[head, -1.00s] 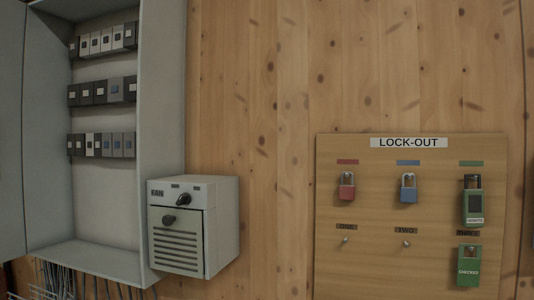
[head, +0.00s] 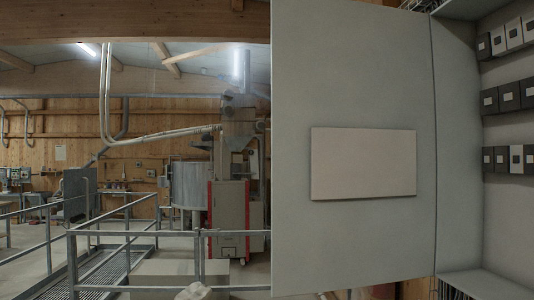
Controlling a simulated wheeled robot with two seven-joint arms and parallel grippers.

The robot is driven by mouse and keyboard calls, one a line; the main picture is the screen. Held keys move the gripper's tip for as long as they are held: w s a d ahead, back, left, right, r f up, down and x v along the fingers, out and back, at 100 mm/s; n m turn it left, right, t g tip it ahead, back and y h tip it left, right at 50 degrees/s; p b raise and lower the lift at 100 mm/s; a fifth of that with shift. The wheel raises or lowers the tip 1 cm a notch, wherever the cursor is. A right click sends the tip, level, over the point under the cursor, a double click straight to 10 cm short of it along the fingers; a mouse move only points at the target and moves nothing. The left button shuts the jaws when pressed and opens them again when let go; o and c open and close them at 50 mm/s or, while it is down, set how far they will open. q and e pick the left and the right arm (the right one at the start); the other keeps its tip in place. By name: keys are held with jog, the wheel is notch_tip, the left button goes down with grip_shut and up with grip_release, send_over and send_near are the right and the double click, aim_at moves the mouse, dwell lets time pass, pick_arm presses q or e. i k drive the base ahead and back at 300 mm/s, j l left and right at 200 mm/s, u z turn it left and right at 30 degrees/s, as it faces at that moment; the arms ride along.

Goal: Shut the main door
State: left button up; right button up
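A large grey door (head: 352,80) stands wide open in the head view, hinged at its right edge to a grey electrical cabinet (head: 470,285). A blank pale rectangular plate (head: 363,163) is fixed on the door's visible face. The cabinet's open inside shows at the right, with rows of breakers (head: 508,97) on its back wall. I cannot tell from the picture alone whether this is the main door, but it is the only cabinet door in view. Neither of my grippers is in view.
Grey metal railings (head: 150,234) and a grated walkway (head: 110,275) lie at the left. Behind them stand a red and grey machine (head: 232,218) and a round grey tank (head: 188,183). Something pale and blurred (head: 194,291) shows at the bottom edge.

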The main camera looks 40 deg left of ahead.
aim_at(353, 164)
jog(key=i+j+u, duration=0.25)
jog(key=u, duration=0.2)
jog(key=i+j+u, duration=0.3)
jog(key=u, duration=0.15)
jog(key=i+j+u, duration=0.15)
jog(key=i+u, duration=0.15)
jog(key=u, duration=0.15)
jog(key=i+j+z, duration=0.15)
jog(key=i, duration=0.25)
jog(key=i+j+z, duration=0.15)
jog(key=i, duration=0.3)
jog(key=i+j+z, duration=0.1)
jog(key=i+z, duration=0.15)
jog(key=z, duration=0.25)
jog(key=i+j+z, duration=0.2)
jog(key=z, duration=0.3)
jog(key=i+j+z, duration=0.2)
jog(key=z, duration=0.3)
jog(key=i+j+z, duration=0.1)
jog(key=j+z, duration=0.9)
jog(key=i+j, duration=0.05)
